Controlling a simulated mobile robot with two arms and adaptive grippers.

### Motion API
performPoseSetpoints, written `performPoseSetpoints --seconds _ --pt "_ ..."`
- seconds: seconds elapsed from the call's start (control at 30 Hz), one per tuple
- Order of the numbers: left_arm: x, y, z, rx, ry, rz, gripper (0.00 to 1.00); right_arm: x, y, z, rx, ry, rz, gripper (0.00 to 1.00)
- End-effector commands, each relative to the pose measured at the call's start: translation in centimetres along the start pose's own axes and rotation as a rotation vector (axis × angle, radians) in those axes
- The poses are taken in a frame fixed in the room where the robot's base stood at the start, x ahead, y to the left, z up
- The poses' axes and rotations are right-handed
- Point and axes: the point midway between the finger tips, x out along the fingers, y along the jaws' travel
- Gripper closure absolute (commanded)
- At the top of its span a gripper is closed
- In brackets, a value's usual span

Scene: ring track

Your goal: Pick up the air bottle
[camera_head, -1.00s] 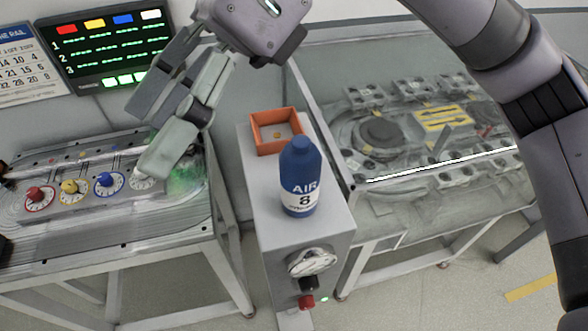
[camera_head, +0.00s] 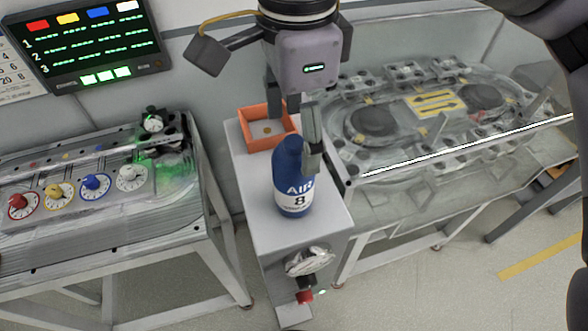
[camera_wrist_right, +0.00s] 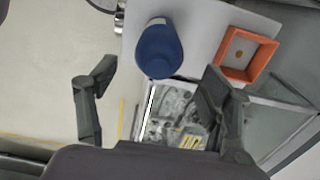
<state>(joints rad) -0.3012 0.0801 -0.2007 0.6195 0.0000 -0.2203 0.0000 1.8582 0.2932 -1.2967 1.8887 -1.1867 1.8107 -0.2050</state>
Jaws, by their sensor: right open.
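The air bottle (camera_head: 294,183) is blue with a white label reading AIR 8 and stands upright on a narrow grey pedestal (camera_head: 250,195). My right gripper (camera_head: 292,135) is just behind and above the bottle, with one finger overlapping its right side in the head view. In the right wrist view, the bottle (camera_wrist_right: 159,52) shows from above, ahead of and between the spread fingers of the right gripper (camera_wrist_right: 155,80). The gripper is open and holds nothing. Whether a finger touches the bottle cannot be told. My left gripper is not in view.
An orange square tray (camera_head: 254,143) sits on the pedestal behind the bottle. A gauge (camera_head: 310,262) and red knob are on the pedestal's front. A dial table (camera_head: 92,240) stands left, and a glass-walled track table (camera_head: 400,190) stands right. A screen (camera_head: 85,45) hangs behind.

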Motion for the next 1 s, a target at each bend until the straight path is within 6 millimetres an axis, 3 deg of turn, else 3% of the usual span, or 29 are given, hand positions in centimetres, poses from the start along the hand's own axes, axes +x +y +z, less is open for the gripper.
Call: performPoseSetpoints --seconds 0.33,0.47,0.6,0.87,1.0 --pt "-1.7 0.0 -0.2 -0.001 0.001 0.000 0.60 2.8 0.1 0.1 0.000 0.001 0.002 0.27" --pt "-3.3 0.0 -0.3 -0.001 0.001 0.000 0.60 4.7 0.3 0.3 -0.001 0.000 0.004 0.27" --pt "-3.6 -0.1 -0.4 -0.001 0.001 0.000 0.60 6.6 0.2 0.3 0.000 0.000 0.002 0.27" --pt "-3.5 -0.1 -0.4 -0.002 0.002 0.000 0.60 7.2 0.2 0.3 0.000 -0.002 -0.001 0.27" --pt "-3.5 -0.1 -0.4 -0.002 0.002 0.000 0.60 7.2 0.2 0.3 0.000 -0.001 -0.001 0.34"
